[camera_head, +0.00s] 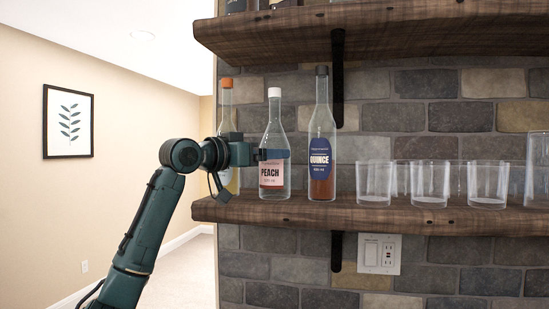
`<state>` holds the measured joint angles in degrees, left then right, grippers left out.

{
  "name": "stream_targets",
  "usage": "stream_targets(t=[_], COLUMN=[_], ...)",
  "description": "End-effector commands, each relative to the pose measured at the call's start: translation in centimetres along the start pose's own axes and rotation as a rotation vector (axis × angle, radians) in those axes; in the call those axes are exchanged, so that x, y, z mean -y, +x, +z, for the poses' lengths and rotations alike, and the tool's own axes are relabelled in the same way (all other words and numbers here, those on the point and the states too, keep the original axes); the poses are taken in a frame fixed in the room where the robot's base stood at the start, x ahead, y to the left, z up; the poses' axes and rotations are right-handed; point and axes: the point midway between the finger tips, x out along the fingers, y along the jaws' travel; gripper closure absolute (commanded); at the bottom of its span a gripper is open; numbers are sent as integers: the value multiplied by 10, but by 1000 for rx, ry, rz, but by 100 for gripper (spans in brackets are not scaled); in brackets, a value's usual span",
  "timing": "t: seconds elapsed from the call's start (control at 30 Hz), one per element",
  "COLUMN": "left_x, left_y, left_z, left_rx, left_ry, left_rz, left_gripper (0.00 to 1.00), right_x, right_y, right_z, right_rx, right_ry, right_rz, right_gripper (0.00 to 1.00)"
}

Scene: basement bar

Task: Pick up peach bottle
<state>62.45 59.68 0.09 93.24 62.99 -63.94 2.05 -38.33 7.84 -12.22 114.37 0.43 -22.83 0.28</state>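The peach bottle (273,176) stands upright on the lower wooden shelf (420,218). It is clear glass with a white cap and a pink label reading PEACH. My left gripper (268,155) comes in from the left at the height of the bottle's shoulder, just above the label. Its dark fingers overlap the bottle's left side in the picture. I cannot tell whether they touch the glass or how far apart they are. My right gripper is out of view.
An orange-capped bottle (226,97) stands left of the peach bottle, partly hidden by my gripper. A quince bottle (321,150) stands close on the right. Several clear glasses (430,183) stand further right. An upper shelf (400,35) hangs above; a brick wall is behind.

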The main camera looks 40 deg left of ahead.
Motion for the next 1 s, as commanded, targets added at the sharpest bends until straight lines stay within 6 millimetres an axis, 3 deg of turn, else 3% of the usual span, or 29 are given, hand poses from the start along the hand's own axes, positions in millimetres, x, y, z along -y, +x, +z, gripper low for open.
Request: stream_targets(t=[0.27,0.57,1.0], left_x=[0,0,0], left_y=[39,44,43], left_z=[0,2,2], left_rx=[3,2,2], left_ry=[-2,0,-1], left_rz=[2,0,0], left_gripper=[8,9,45], right_x=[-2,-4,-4], right_y=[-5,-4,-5], right_z=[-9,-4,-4], right_rx=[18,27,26], right_ry=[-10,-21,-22], right_rz=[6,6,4], right_gripper=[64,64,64])
